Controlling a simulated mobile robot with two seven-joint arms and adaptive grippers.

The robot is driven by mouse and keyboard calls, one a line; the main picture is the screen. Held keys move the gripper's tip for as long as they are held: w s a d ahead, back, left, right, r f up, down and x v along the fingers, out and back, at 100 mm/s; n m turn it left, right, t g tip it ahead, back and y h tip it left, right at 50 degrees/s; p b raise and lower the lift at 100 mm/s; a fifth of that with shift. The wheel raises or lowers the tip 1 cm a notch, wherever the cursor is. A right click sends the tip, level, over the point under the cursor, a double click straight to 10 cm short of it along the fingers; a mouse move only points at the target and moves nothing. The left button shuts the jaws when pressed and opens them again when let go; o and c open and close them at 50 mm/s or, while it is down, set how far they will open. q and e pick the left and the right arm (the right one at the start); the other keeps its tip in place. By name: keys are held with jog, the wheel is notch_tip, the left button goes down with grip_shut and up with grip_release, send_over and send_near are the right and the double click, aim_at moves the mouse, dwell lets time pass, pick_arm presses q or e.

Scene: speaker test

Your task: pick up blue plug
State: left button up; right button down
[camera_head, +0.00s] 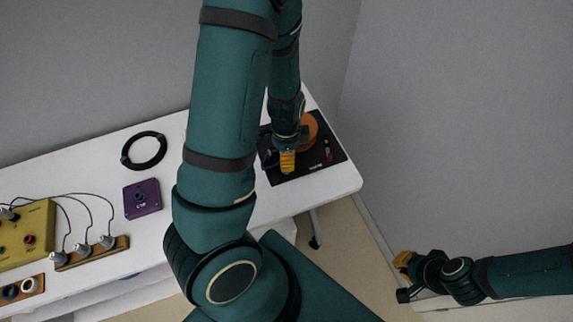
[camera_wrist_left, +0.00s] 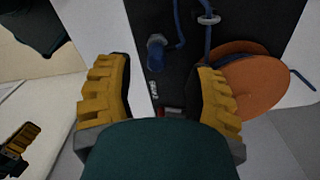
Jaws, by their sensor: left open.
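The blue plug (camera_wrist_left: 155,53) lies on a black board (camera_wrist_left: 185,85) in the left wrist view, with a blue cable near it. My left gripper (camera_wrist_left: 158,98) is open, its two yellow fingers wide apart. The plug shows beyond the fingertips, between their lines and nearer the middle; nothing is held. In the head view my left gripper (camera_head: 287,161) hangs over the black board (camera_head: 322,168) at the table's right end, and the plug is not clear there. My right gripper (camera_head: 402,262) is off the table at the lower right, away from the plug; its opening is unclear.
An orange disc (camera_wrist_left: 262,85) sits on the board beside my left gripper's right finger. The white table (camera_head: 105,150) also bears a black ring (camera_head: 127,158), a purple box (camera_head: 142,207), and a yellow box (camera_head: 40,222) with cables. A grey wall stands behind.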

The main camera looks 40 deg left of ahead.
pick_arm(q)
notch_tip(320, 180, down, 5)
jog(key=shift+s+d+b, duration=0.1)
jog(key=shift+d+b, duration=0.05)
jog(key=shift+b, duration=0.85)
jog(key=shift+r, duration=0.1)
grip_shut()
notch_tip(320, 180, up, 9)
jog(key=p, duration=0.4)
jog(key=shift+r, duration=0.5)
jog(key=shift+r, duration=0.1)
